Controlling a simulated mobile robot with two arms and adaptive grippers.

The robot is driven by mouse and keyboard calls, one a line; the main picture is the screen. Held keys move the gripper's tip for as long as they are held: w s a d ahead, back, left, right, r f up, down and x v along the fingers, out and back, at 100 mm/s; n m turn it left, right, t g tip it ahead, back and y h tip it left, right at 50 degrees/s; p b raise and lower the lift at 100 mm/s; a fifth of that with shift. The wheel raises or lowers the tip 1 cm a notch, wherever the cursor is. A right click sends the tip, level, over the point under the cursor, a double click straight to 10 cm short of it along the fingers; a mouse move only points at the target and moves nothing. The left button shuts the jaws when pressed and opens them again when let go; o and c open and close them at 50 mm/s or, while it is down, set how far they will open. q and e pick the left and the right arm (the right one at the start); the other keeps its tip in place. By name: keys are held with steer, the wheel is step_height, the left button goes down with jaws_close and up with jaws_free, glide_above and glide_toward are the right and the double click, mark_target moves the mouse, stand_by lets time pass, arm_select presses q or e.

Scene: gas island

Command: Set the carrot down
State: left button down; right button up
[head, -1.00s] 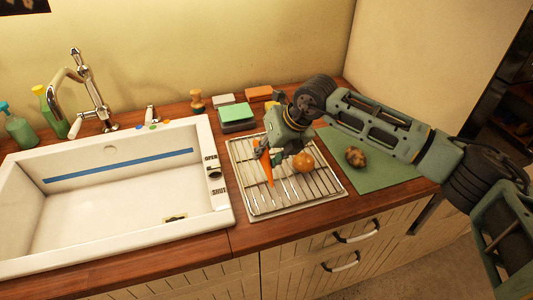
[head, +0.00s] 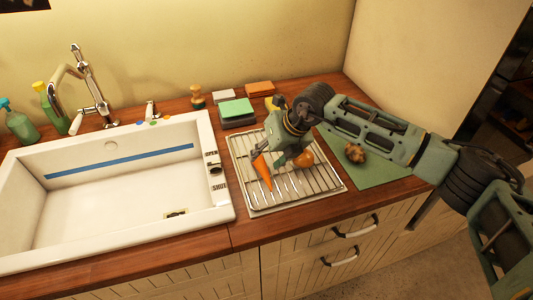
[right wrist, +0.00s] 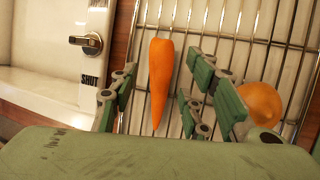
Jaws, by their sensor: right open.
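The carrot (head: 263,173) lies on the left part of the wire drying rack (head: 255,208). In the right wrist view the carrot (right wrist: 161,75) lies lengthwise along the wires, its narrow end toward my palm. My left gripper is not in view.
A round orange item (head: 303,159) sits on the rack, close beside my right finger. A brown lumpy item (head: 355,153) lies on a green mat (head: 385,174) to the right. The white sink (head: 110,190) is left of the rack. Sponges (head: 236,107) stand behind it.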

steer(key=shift+r, duration=0.25)
steer(key=shift+d+r, duration=0.25)
steer(key=shift+r, duration=0.05)
steer(key=b+v, duration=0.2)
steer(key=v, duration=0.9)
steer(key=shift+b, duration=0.4)
steer(key=shift+s+r, duration=0.1)
steer(key=shift+s, duration=0.05)
